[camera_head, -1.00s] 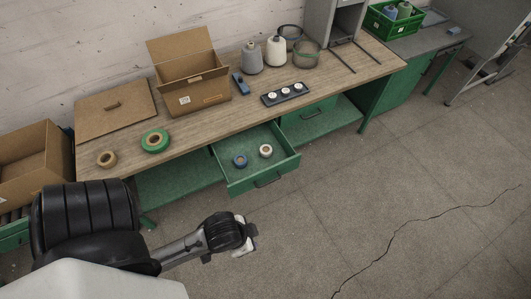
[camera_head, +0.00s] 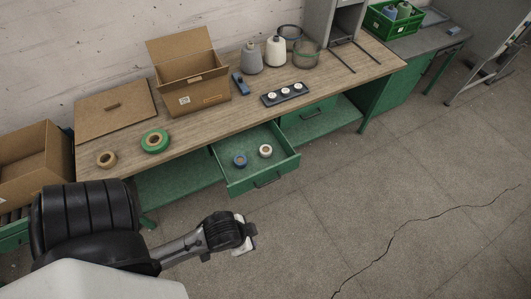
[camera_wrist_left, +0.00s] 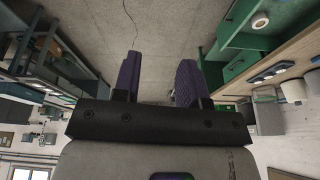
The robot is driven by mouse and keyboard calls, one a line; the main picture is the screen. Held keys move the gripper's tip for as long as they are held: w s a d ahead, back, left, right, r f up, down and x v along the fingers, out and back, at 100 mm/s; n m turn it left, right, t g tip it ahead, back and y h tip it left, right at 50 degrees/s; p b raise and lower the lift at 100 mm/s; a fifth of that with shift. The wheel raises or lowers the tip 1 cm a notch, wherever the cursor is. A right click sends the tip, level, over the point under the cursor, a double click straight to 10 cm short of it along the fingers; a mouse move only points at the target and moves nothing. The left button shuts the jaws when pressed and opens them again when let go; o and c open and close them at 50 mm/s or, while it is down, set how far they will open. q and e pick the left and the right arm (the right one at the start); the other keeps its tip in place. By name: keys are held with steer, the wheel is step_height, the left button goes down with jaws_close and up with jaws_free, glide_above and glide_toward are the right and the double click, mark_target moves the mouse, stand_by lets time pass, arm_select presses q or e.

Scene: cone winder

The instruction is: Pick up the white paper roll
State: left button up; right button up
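A small white roll (camera_head: 265,150) lies in the open green drawer (camera_head: 235,183) under the wooden bench in the head view. My left gripper (camera_head: 249,243) is in front of the drawer, over the floor and apart from the rolls. In the left wrist view, its two purple-padded fingers (camera_wrist_left: 158,80) stand apart with nothing held between them. A pale roll (camera_wrist_left: 260,20) shows in the drawer at the upper right there. My right gripper is not in view.
On the bench (camera_head: 212,122) are a green tape roll (camera_head: 155,141), a tan roll (camera_head: 107,159), an open cardboard box (camera_head: 196,94), yarn cones (camera_head: 276,51), and a dark tray (camera_head: 270,102) with three white-topped pieces. The floor (camera_head: 400,180) at right is clear.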

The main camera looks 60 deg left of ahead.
arm_select(q)
steer(key=shift+o, duration=0.2)
steer(key=o, duration=0.8)
steer(key=shift+d, duration=0.2)
steer(key=shift+c, duration=0.2)
steer(key=o, duration=0.3)
steer(key=shift+o, duration=0.2)
steer(key=shift+a, duration=0.1)
steer(key=shift+a+f, duration=0.1)
